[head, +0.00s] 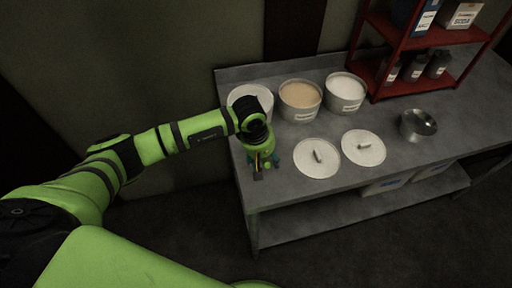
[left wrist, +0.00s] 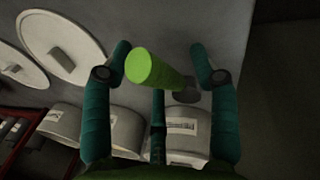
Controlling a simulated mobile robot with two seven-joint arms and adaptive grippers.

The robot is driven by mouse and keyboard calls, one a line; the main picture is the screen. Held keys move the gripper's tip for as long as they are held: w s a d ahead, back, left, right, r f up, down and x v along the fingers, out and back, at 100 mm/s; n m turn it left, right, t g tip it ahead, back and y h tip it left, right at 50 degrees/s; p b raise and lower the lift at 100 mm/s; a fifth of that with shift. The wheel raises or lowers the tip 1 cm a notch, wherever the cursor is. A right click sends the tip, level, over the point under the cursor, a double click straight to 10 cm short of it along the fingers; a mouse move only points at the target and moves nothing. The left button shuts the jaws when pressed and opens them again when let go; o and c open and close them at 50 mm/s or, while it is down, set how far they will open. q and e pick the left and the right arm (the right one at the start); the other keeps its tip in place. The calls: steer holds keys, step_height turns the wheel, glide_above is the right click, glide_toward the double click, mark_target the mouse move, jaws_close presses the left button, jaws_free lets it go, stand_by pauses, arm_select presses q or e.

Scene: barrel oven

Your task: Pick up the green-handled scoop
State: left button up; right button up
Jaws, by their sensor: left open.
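The green-handled scoop (left wrist: 150,70) shows in the left wrist view with its round green handle end toward the camera. My left gripper (left wrist: 165,55) is open, with teal fingers on either side of the handle and a third finger below it. I cannot tell whether any finger touches the handle. In the head view my left gripper (head: 260,165) is low over the left end of the metal table (head: 285,195); the scoop there is mostly hidden by the gripper. My right gripper is not in view.
Three white tubs stand along the back: one partly behind my wrist (head: 250,95), one with tan contents (head: 300,100), one with white contents (head: 345,92). Two white lids (head: 317,158) (head: 363,147) and a metal bowl (head: 418,125) lie right of the gripper. A red shelf (head: 425,42) stands back right.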

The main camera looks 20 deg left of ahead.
arm_select(q)
jaws_close()
steer(key=shift+r, duration=0.2)
